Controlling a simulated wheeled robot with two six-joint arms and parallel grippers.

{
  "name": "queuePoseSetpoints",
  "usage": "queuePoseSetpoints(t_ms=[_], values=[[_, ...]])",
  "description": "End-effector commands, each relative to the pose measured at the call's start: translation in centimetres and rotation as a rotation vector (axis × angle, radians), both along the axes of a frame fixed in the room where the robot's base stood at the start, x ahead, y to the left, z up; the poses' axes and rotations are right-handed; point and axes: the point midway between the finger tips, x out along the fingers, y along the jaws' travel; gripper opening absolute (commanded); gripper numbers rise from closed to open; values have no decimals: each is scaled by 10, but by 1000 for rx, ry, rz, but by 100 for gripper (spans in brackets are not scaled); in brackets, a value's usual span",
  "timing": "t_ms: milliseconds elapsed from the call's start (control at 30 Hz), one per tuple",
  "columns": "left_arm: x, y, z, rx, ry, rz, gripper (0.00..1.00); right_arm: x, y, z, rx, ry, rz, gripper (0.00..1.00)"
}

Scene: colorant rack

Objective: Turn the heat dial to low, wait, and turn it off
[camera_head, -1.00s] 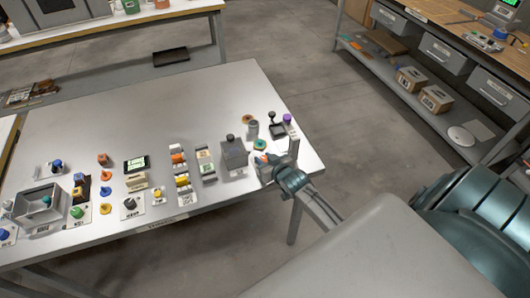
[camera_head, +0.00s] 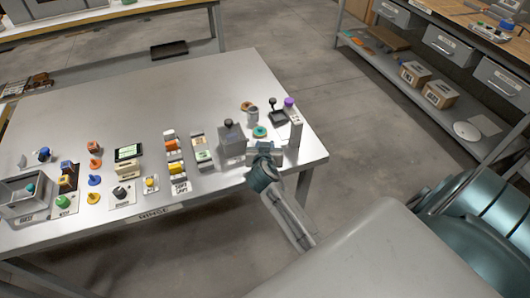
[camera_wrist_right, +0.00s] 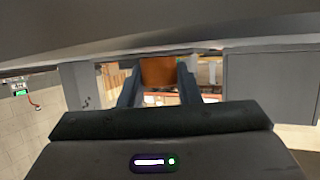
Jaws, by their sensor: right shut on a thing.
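My right gripper (camera_head: 264,160) is at the right front of the grey table, just right of a grey box with a black knob (camera_head: 231,138). In the right wrist view an orange-brown piece (camera_wrist_right: 157,71) sits between its two dark fingers, and the gripper is shut on it. The piece is hidden by the gripper in the head view, and I cannot tell for sure that it is the heat dial. A black dial on a white plate (camera_head: 121,192) stands further left, its label too small to read. My left gripper is not in view.
Close behind my right gripper stand a green ring (camera_head: 260,132), a grey cup and a black-knobbed lever (camera_head: 273,112). A purple-topped post (camera_head: 291,115) is to the right. Several small coloured items and a grey bin (camera_head: 22,204) fill the left front. The table's back is clear.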

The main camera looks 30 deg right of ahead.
Motion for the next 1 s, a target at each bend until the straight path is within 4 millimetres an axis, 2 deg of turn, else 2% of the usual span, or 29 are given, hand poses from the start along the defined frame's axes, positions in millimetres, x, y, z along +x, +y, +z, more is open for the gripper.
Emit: queuePoseSetpoints(t_ms=[33, 200, 700, 733, 800, 1000], values=[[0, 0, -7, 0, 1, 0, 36, 0, 1, -4, 4, 1, -18, 8], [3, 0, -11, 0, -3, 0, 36, 0, 1, -3, 2, 3, -58, 8], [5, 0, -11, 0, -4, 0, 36, -1, 0, -1, 2, 5, -74, 8], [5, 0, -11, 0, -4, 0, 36, -1, 0, -1, 2, 5, -74, 36], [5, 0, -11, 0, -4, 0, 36, -1, 0, -1, 2, 5, -74, 50], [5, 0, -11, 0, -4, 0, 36, 0, 0, -1, 1, 3, -73, 52]])
